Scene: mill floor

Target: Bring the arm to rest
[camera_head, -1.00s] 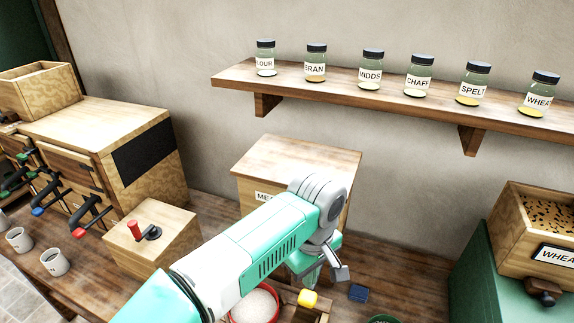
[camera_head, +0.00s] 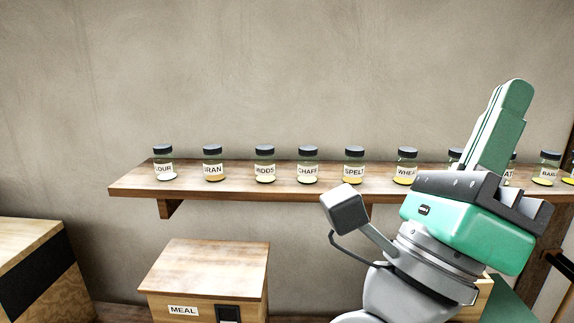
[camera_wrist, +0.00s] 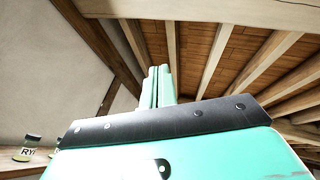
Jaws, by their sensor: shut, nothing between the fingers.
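My gripper (camera_head: 516,90) is raised in front of the shelf at the right of the head view, its green fingers pointing up. The fingers lie together with nothing between them. In the wrist view, my gripper (camera_wrist: 158,72) points up toward the ceiling, and its fingers are side by side and empty. The gripper body and wrist hide part of the shelf and some jars behind them.
A wooden shelf (camera_head: 240,191) on the wall holds several labelled jars, including SPELT (camera_head: 354,166). A wooden MEAL box (camera_head: 205,278) stands below. A RYE jar (camera_wrist: 28,148) shows at left in the wrist view, under ceiling beams (camera_wrist: 215,62). The upper wall is clear.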

